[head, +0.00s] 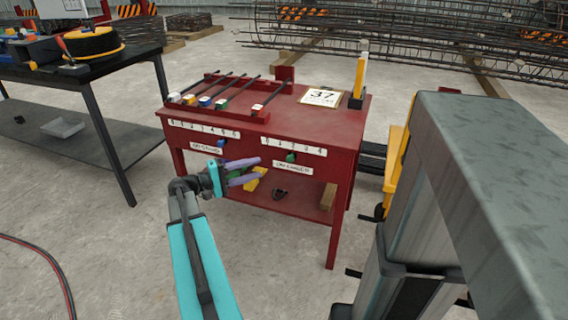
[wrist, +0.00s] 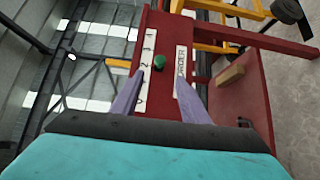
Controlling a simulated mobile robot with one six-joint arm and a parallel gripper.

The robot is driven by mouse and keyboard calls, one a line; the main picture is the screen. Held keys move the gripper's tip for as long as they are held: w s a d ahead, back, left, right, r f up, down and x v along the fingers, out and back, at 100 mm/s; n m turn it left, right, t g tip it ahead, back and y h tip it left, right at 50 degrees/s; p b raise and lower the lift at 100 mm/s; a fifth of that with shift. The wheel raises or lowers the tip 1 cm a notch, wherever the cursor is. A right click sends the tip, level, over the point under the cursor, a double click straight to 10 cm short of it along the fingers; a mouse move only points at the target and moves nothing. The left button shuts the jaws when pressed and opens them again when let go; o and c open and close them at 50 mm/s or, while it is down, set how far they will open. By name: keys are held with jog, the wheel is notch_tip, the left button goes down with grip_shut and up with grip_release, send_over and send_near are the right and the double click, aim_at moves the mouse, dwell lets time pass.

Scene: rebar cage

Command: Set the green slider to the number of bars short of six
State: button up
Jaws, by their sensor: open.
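The green slider (head: 291,157) is a small knob on the front of the red bench, below the middle of the right white number strip (head: 294,147). In the wrist view the green slider (wrist: 159,61) shows ahead, between the lines of my fingers. My gripper (head: 259,169) has purple fingers, open and empty, left of the green slider and apart from it. The bars (head: 214,90) lie side by side in a red rack on the bench top, with coloured ends. Several sit close together at the left; a wider gap separates them from one at the right.
A blue slider (head: 221,143) sits under the left number strip (head: 204,129). A card reading 37 (head: 322,97) lies on the bench top. The lower shelf holds a yellow piece (head: 256,179) and a wooden block (head: 328,196). A dark table (head: 90,66) stands left; rebar cages lie behind.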

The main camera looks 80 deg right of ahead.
aim_at(287, 160)
jog(key=b+x, duration=0.1)
jog(key=x, duration=1.1)
jog(key=shift+s+d+b, duration=0.1)
jog(key=shift+s+b, duration=0.1)
jog(key=shift+b, duration=0.1)
grip_shut()
